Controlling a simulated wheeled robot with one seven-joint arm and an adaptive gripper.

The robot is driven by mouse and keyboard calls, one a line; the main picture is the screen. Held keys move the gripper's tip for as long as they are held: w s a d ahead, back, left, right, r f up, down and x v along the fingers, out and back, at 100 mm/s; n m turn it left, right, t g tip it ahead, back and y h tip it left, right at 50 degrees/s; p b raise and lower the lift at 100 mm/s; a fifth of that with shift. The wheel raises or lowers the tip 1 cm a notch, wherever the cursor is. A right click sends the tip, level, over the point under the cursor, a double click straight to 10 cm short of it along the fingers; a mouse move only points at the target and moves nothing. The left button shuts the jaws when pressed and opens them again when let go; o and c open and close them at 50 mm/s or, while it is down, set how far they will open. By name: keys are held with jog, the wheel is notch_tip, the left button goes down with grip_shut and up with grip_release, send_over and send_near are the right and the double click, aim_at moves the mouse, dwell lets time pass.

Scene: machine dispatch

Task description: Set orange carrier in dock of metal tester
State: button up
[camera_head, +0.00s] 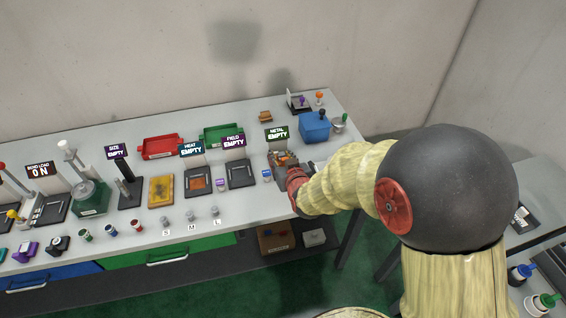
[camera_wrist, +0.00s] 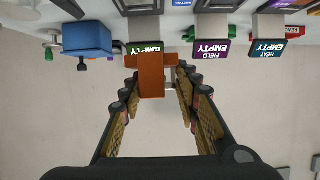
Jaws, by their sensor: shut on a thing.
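The orange carrier (camera_wrist: 151,76) shows in the wrist view between my fingertips, in front of the metal tester's sign. My gripper (camera_wrist: 157,84) is shut on it. In the head view my gripper (camera_head: 287,166) is at the metal tester, and a small orange patch shows there. The metal tester's sign (camera_head: 277,132) reads METAL EMPTY; the sign (camera_wrist: 145,47) also shows in the wrist view. My wrist and gripper hide most of the tester's dock, so I cannot tell whether the carrier touches it.
Left of the metal tester stand the field tester (camera_head: 241,174) and the heat tester (camera_head: 198,182). A blue box (camera_head: 314,127) stands to the right, behind my arm. Red (camera_head: 162,147) and green (camera_head: 221,135) trays lie at the back. A small blue-and-white container (camera_head: 267,176) sits close by.

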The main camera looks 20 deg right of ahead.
aim_at(284, 156)
jog(key=w, duration=0.1)
jog(key=w+f, duration=0.1)
jog(key=w+d+f, duration=0.1)
jog(key=shift+w+d, duration=0.1)
jog(key=shift+w, duration=0.25)
jog(key=w+f+b, duration=0.1)
jog(key=w+f, duration=0.1)
jog(key=w+d+f, duration=0.1)
jog(key=w+f, duration=0.1)
jog(key=f, duration=0.1)
jog(key=shift+w+d+b, duration=0.15)
jog(key=shift+b, duration=0.2)
jog(key=shift+w+f+b, duration=0.15)
jog(key=shift+f+b, duration=0.3)
jog(key=shift+f, duration=1.3)
jog(key=shift+f+b, duration=0.4)
jog(key=shift+b, duration=0.05)
jog(key=shift+f+b, duration=0.25)
jog(key=shift+b, duration=0.05)
jog(key=o, duration=1.2)
jog(key=shift+o, duration=0.2)
